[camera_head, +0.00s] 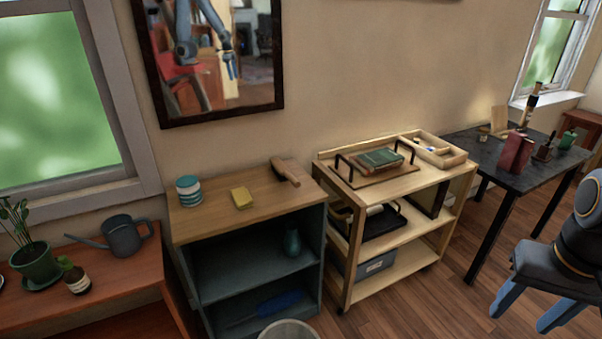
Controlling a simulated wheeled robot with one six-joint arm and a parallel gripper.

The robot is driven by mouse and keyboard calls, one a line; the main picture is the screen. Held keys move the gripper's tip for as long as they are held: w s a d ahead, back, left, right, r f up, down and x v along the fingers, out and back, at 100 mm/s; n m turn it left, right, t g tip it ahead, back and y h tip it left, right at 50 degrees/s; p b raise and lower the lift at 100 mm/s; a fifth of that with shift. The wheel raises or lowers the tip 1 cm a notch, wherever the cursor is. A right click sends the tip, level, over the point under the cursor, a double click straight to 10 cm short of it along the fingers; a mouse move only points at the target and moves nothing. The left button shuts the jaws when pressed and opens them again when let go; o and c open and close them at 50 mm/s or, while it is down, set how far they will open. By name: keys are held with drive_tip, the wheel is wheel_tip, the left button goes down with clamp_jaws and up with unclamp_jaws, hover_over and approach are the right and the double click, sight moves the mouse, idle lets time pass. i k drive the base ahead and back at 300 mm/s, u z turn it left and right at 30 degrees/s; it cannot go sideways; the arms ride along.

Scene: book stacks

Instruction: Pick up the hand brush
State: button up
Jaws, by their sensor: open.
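What looks like the hand brush (286,172) is a tan wooden piece with a darker side. It lies at the back right of the wooden top of a low blue-grey shelf unit (215,218). My gripper (526,313) is at the right edge of the view, with two blue fingers spread apart and nothing between them. It is far to the right of the brush, in front of the dark table.
A yellow sponge (242,198) and a striped jar (189,191) share the shelf top. A wooden cart (345,272) with a tray stands just right of it. A bin (288,331) stands in front. Wooden floor (400,318) is clear between cart and gripper.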

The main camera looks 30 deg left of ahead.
sight(278, 167)
drive_tip(key=z, duration=0.55)
drive_tip(key=i, duration=0.65)
drive_tip(key=u, duration=2.1)
drive_tip(key=i, duration=0.5)
drive_tip(key=u, duration=0.2)
drive_tip(key=k, duration=0.5)
drive_tip(key=z, duration=2.1)
drive_tip(key=i, duration=0.45)
